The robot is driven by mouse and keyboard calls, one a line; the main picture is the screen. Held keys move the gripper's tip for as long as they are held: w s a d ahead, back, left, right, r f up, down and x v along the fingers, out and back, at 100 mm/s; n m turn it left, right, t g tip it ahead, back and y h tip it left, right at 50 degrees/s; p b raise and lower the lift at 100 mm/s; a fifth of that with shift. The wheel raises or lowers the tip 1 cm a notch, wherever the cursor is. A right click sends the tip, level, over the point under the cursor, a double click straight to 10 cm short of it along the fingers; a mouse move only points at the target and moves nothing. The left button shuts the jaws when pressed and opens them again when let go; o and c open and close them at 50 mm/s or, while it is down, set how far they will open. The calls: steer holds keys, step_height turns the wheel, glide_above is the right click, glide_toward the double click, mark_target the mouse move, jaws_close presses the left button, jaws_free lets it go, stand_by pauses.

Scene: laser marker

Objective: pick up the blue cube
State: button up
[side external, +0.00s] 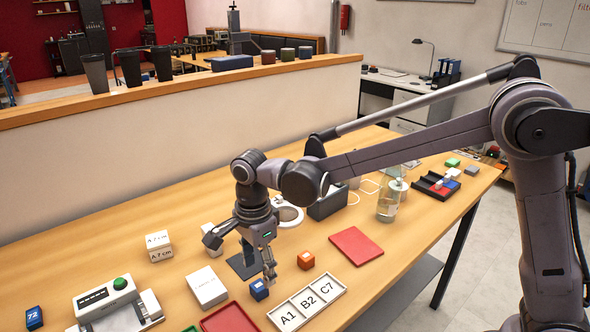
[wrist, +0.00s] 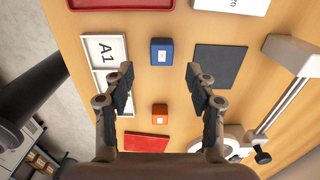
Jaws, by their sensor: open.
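The blue cube (side external: 259,289) sits on the wooden table, with a small white label on its face. In the wrist view the blue cube (wrist: 161,51) lies ahead of my gripper, centred between the lines of its two fingers. My gripper (side external: 268,272) is open and empty, pointing down just above and close to the cube in the side view. The wrist view shows the fingertips (wrist: 160,72) wide apart, with a gap on both sides of the cube.
An orange cube (side external: 306,260) stands to the right. A white tray marked A1, B2, C7 (side external: 307,301) and a red tray (side external: 229,319) lie near the cube. A dark square plate (wrist: 220,66) is beside it. A red plate (side external: 356,245) and glass bottle (side external: 388,206) stand farther right.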

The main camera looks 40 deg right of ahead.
mark_target(259, 285)
steer(key=shift+w+a+f, duration=0.15)
steer(key=shift+f, duration=2.5)
steer(key=c, duration=0.9)
